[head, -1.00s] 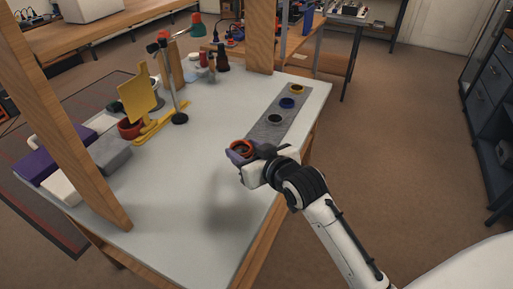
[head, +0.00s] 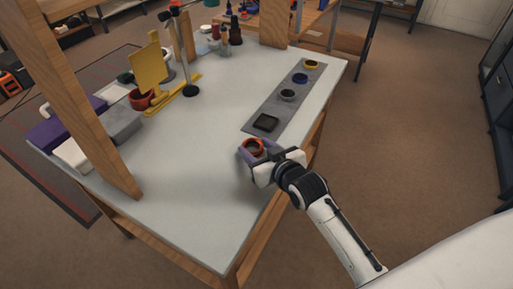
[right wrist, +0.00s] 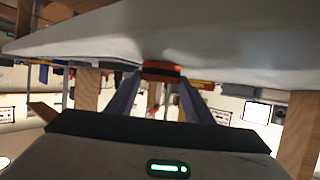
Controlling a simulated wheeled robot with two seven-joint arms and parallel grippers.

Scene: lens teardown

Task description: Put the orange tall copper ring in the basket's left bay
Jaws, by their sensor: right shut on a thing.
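The orange ring (head: 254,146) is in my right gripper (head: 251,149), near the table's right edge. The purple fingers are shut on its sides, and its open top with a dark inside faces up. In the right wrist view the ring (right wrist: 161,69) shows as an orange and dark band between the tips of the two fingers (right wrist: 158,84). It looks held clear of the tabletop, though the gap is hard to judge. My left gripper is out of view.
The table's middle (head: 190,150) is clear.

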